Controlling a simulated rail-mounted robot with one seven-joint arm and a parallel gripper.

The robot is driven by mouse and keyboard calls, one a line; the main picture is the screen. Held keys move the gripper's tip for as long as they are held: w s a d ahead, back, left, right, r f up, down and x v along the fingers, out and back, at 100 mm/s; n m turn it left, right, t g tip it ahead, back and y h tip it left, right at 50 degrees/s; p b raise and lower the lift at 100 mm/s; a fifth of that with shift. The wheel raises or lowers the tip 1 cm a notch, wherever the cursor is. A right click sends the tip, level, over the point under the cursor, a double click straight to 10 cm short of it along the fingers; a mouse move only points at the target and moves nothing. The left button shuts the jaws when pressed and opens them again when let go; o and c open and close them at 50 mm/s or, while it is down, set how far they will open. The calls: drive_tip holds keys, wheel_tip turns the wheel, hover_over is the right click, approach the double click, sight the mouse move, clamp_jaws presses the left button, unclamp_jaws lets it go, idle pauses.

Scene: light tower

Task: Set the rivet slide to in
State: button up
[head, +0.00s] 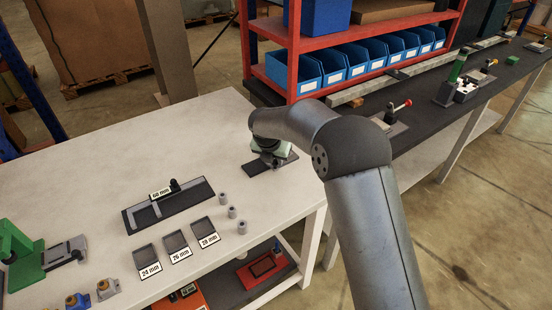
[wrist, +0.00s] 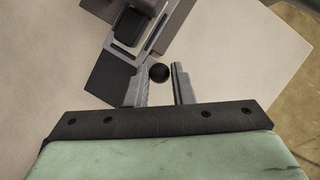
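A grey slide fixture (wrist: 152,38) on a dark base plate (wrist: 108,80) fills the upper part of the wrist view. It has a black block and a slot, and no label is readable on it. A round black knob (wrist: 159,72) lies between the tips of my gripper (wrist: 161,76). The fingers are apart, with a narrow gap showing to the right of the knob. In the head view my gripper (head: 270,148) is low over the dark plate (head: 257,167) at the right end of the white table, and my arm hides much of the fixture.
A "60 mm" gauge (head: 168,205), several small grey cylinders (head: 232,212) and labelled trays (head: 174,242) stand left of my gripper on the white table (head: 80,180). A green fixture (head: 22,250) is far left. A red shelf with blue bins (head: 350,60) rises behind.

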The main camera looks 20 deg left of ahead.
drive_tip(key=o, duration=0.3)
drive_tip(key=shift+w+d, duration=0.2)
drive_tip(key=shift+s, duration=0.1)
drive_tip(key=shift+a, duration=0.1)
drive_tip(key=b+v, duration=0.1)
drive_tip(key=v, duration=1.6)
drive_tip(key=shift+r, duration=0.25)
